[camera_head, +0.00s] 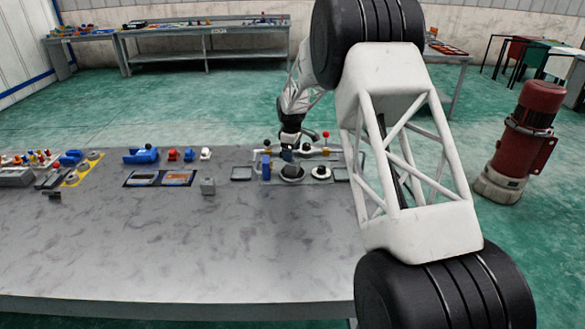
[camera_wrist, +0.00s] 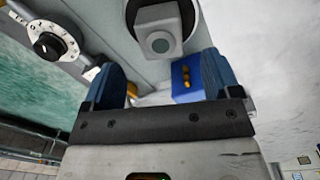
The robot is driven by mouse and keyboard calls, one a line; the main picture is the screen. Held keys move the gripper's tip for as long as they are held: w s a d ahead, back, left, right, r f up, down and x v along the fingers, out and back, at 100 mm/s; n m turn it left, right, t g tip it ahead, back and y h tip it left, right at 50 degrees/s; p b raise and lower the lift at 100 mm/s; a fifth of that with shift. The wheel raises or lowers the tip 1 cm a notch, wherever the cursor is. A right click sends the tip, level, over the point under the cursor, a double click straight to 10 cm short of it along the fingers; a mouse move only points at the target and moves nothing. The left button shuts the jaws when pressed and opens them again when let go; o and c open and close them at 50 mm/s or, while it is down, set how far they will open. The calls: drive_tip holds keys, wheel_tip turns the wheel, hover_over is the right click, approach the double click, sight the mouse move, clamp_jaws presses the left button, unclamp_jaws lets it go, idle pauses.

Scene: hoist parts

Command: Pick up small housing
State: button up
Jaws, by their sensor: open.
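No part is labelled, so I cannot tell for sure which is the small housing. In the wrist view a grey block (camera_wrist: 160,30) with a round face sits in a dark round recess, just beyond my fingertips; it may be the housing. My gripper (camera_wrist: 163,62) has its two blue fingers apart, with nothing seen gripped between them. A blue block (camera_wrist: 187,82) with yellow pieces shows behind and beside the right finger. In the head view my gripper (camera_head: 290,153) is low over the fixture at the table's far edge, above a dark round part (camera_head: 292,172); its fingertips are too small to make out.
A white round part with a black centre (camera_head: 320,172) stands close right of the gripper. A blue upright block (camera_head: 265,166) is close left. The front of the grey table (camera_head: 180,255) is clear.

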sight(292, 165)
drive_tip(key=shift+f, duration=0.9)
drive_tip(key=shift+d+f, duration=0.15)
drive_tip(key=shift+f, duration=2.45)
drive_tip(key=c, duration=1.2)
drive_tip(key=shift+r, duration=0.1)
